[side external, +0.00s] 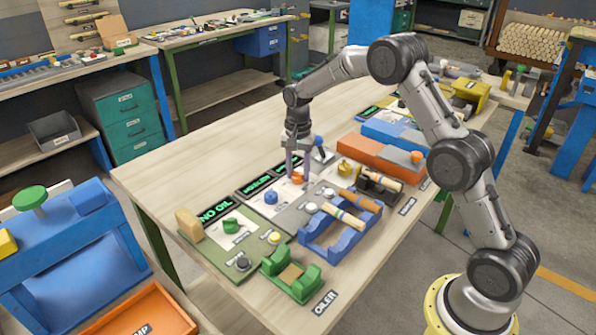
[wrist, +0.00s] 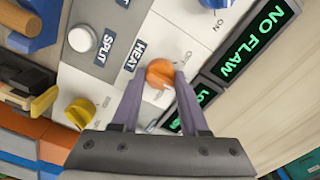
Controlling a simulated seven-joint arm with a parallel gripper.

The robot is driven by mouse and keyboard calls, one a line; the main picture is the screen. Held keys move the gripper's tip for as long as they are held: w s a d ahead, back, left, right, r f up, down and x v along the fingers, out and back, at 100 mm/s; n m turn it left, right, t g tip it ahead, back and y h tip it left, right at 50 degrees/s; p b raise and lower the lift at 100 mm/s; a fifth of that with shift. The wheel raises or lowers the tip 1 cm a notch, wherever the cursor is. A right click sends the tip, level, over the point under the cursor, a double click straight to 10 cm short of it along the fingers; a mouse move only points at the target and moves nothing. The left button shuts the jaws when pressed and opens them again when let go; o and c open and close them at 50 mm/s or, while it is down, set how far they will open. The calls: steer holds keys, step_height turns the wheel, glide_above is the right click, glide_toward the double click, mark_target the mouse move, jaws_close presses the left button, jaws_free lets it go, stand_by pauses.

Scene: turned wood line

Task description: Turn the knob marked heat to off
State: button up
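The orange heat knob (wrist: 161,72) sits on a white plate beside the HEAT label (wrist: 134,55). Faint print, seemingly an OFF mark, shows at the plate's edge near the knob; the knob's pointer direction is unclear. My gripper (wrist: 158,77) has its two fingers apart, one on each side of the knob, with a small gap visible on the left. In the side external view my gripper (side external: 298,166) points down over the orange knob (side external: 297,177), which is partly hidden by the fingers.
A blue knob (wrist: 213,3), a yellow knob (wrist: 80,113) and a white button (wrist: 82,39) labelled SPLIT are close by. A blue rack (side external: 340,236) stands in front. The bench's left end (side external: 150,180) is bare.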

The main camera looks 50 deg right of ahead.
mark_target(297, 172)
jaws_close()
steer(key=n, duration=0.5)
steer(key=shift+w+n, duration=0.1)
steer(key=shift+n, duration=0.3)
steer(key=n, duration=0.6)
steer(key=shift+a+r, duration=0.1)
stand_by(0.4)
steer(key=o, duration=0.9)
jaws_free()
steer(key=shift+c, duration=0.2)
step_height(297, 172, up, 14)
